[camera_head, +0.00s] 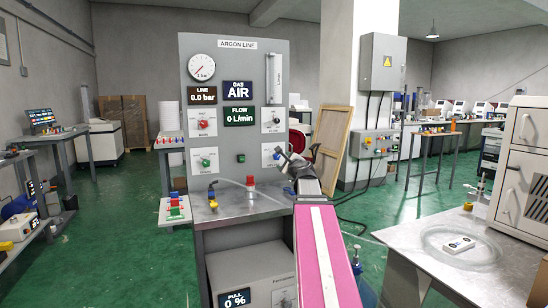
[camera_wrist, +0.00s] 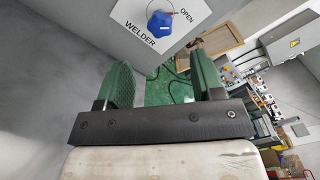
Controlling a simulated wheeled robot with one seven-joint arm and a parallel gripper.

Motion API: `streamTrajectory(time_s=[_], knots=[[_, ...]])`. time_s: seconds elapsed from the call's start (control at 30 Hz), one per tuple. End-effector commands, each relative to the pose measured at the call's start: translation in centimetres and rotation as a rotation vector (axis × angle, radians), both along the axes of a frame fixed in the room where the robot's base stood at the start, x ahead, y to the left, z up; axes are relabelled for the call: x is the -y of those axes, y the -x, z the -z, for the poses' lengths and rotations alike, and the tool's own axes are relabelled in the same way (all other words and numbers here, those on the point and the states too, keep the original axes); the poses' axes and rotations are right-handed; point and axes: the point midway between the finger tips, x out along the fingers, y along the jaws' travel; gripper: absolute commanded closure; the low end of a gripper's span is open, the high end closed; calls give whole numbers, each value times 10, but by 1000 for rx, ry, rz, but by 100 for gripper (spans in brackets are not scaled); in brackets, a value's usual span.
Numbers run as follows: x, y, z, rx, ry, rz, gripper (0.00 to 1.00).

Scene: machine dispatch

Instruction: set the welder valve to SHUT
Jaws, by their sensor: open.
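The welder valve is a blue knob (camera_wrist: 168,26) on a white plate (camera_wrist: 140,14) marked WELDER and OPEN in the wrist view. A little red shows at the knob's upper edge; I cannot surely tell which way the knob points. In the head view its plate (camera_head: 267,155) is at the lower right of the grey ARGON LINE panel (camera_head: 240,70), partly covered by my gripper (camera_head: 284,158). In the wrist view my gripper (camera_wrist: 165,75) is open and empty, its green fingers apart, with the knob beyond them, above the gap.
Other knobs, red (camera_head: 203,124) and green (camera_head: 206,162), sit on the panel. A metal bench (camera_head: 225,212) below carries a red-topped fitting (camera_head: 250,186) and a hose. A table (camera_head: 460,270) stands at right. Green floor (camera_head: 120,240) is open at left.

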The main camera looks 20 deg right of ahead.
Motion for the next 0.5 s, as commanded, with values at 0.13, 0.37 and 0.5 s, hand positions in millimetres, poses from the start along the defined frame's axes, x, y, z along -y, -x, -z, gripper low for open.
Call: streamTrajectory(time_s=[0.13, 0.37, 0.5], knots=[[0, -14, 0, -1, 0, -1, 39], [-1, -50, 0, 0, 1, -1, 39], [-1, -76, -1, 0, 1, -1, 39]])
